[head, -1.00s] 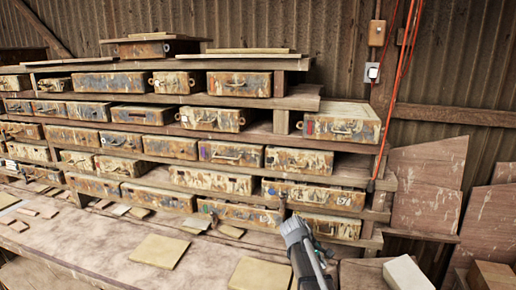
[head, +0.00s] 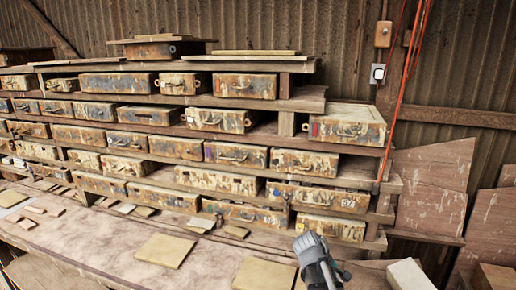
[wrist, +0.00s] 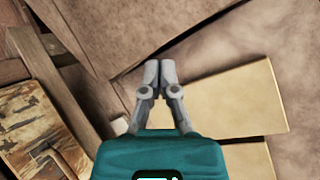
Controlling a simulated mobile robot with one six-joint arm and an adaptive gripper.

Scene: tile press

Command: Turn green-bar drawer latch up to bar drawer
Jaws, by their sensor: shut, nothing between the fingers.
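My gripper (wrist: 158,72) is shut and empty in the wrist view, its fingertips together above the wooden bench. In the head view my grey arm end (head: 312,250) is at the lower right, in front of the lowest drawers; its fingertips cannot be made out there. A narrow upright brown piece that looks like a latch (head: 286,213) stands by the lower right drawers, above and left of my arm end. A bottom drawer (head: 243,214) is left of it, another drawer (head: 318,197) right of it. I cannot make out a green bar on any drawer. In the wrist view a worn drawer front (wrist: 38,122) with a handle shows lower left.
A rack of several worn drawers fills the back. Yellowish tiles (head: 165,250) (head: 263,274) lie on the bench (head: 105,245); tiles also show in the wrist view (wrist: 235,100). A white block (head: 408,274) sits at right. A red cable (head: 402,95) hangs at the rack's right end.

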